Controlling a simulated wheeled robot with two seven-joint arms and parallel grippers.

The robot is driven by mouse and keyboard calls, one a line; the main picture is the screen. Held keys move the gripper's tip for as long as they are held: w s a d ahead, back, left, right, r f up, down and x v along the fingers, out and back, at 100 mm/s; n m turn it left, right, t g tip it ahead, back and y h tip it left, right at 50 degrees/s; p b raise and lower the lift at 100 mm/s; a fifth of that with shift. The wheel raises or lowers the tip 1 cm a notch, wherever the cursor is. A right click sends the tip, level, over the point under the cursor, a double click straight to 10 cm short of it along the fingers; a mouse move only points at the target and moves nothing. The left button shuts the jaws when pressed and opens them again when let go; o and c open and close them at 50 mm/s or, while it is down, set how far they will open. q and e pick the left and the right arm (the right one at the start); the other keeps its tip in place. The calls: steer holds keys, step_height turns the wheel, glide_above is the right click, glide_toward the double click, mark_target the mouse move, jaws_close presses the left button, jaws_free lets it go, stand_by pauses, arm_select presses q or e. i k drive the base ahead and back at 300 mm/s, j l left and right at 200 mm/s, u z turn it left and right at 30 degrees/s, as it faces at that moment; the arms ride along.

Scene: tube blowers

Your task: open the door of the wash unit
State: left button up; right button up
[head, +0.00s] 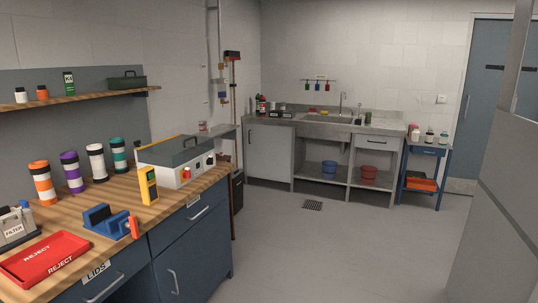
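The wash unit is a grey steel counter (392,128) with an inset sink (327,119) and tap, against the far wall. Its left end has a pale grey door (270,155) with a vertical handle (250,138) near the door's left edge. The door looks shut. To its right are open shelf bays with a blue bucket (329,169) and a red bucket (368,175), and a drawer (369,144) at upper right. Neither of my grippers is in view.
A wooden-topped workbench (150,200) with blue drawers fills the left foreground, holding a red reject tray (45,258). A blue trolley (427,151) stands right of the wash unit. A large grey panel (500,190) borders the right. Open floor (330,250) lies between.

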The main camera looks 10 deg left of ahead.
mark_target(269, 147)
steer(key=i+j, duration=0.1)
steer(key=i, duration=0.45)
steer(key=i+j+u, duration=0.15)
steer(key=i, duration=0.4)
steer(key=i+j+z, duration=0.15)
steer(key=i+z, duration=0.3)
steer(key=i, duration=1.85)
steer(key=i+j+u, duration=0.2)
steer(key=i, duration=0.3)
steer(key=i+l+u, duration=0.25)
steer(key=i, duration=0.25)
steer(key=i+u, duration=0.2)
steer(key=i, duration=0.3)
steer(key=i+l+u, duration=0.25)
steer(key=i, duration=0.25)
steer(key=i+j, duration=0.05)
steer(key=j, duration=0.05)
